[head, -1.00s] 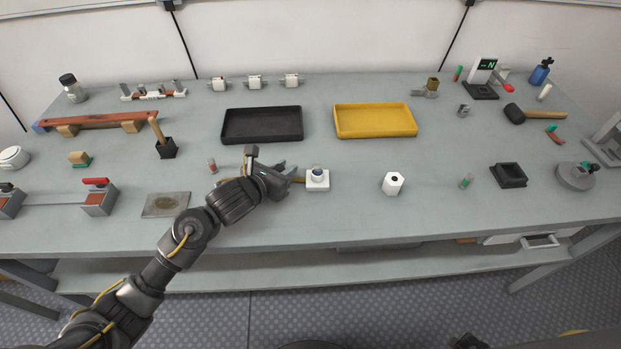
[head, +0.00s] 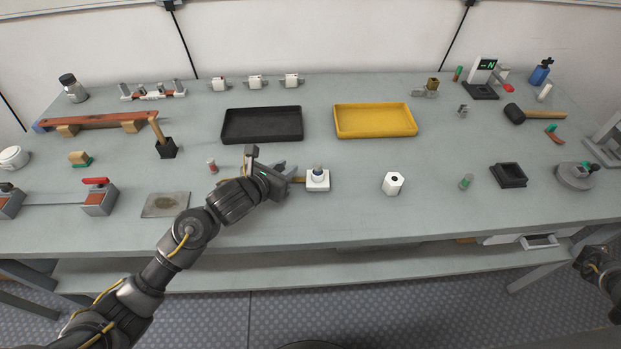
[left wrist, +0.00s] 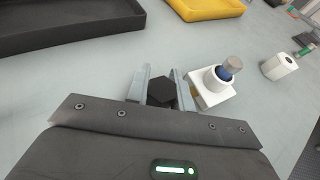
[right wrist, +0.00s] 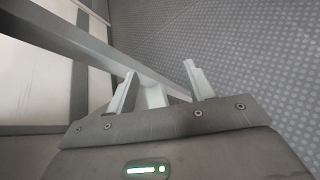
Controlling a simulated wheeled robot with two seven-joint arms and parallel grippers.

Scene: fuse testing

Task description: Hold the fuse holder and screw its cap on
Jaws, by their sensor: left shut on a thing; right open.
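A white hexagonal piece with a dark hole, seemingly the cap (head: 393,184), stands upright to the right. My right gripper (right wrist: 160,70) is open and empty, over the floor beside the bench.
A black tray (head: 262,138) and a yellow tray (head: 375,133) lie behind. The bench between holder and cap is clear.

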